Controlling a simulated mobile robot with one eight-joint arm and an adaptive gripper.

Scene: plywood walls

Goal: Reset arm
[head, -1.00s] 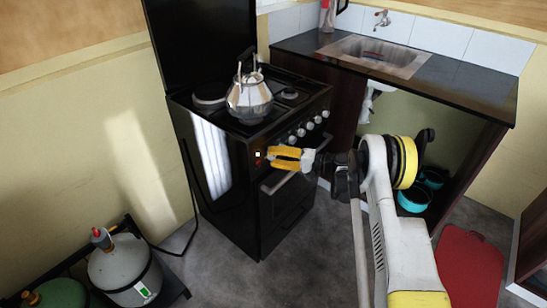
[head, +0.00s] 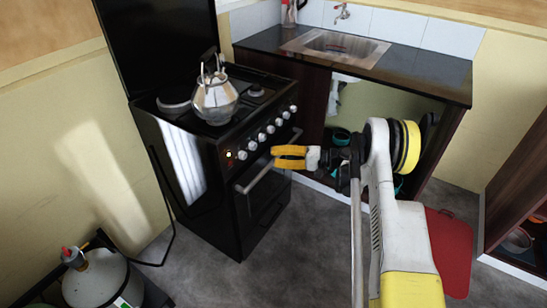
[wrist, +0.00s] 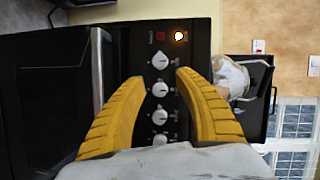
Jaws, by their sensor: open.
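My gripper (head: 290,157) has yellow fingers and is in front of the black stove (head: 215,185), near its knob panel. In the wrist view the two fingers of my gripper (wrist: 160,105) are spread apart with nothing between them that they hold. Behind them show the white knobs (wrist: 160,89) in a row and a lit orange light (wrist: 180,36) beside a red switch (wrist: 160,36). A gap between the fingers and the panel is hard to judge.
A metal kettle (head: 214,98) stands on the stove top. A sink (head: 336,47) in a dark counter is to the right, with an open space below. A gas cylinder (head: 95,280) stands at lower left, and a red board (head: 450,250) at right. Grey floor (head: 310,250) is clear in front.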

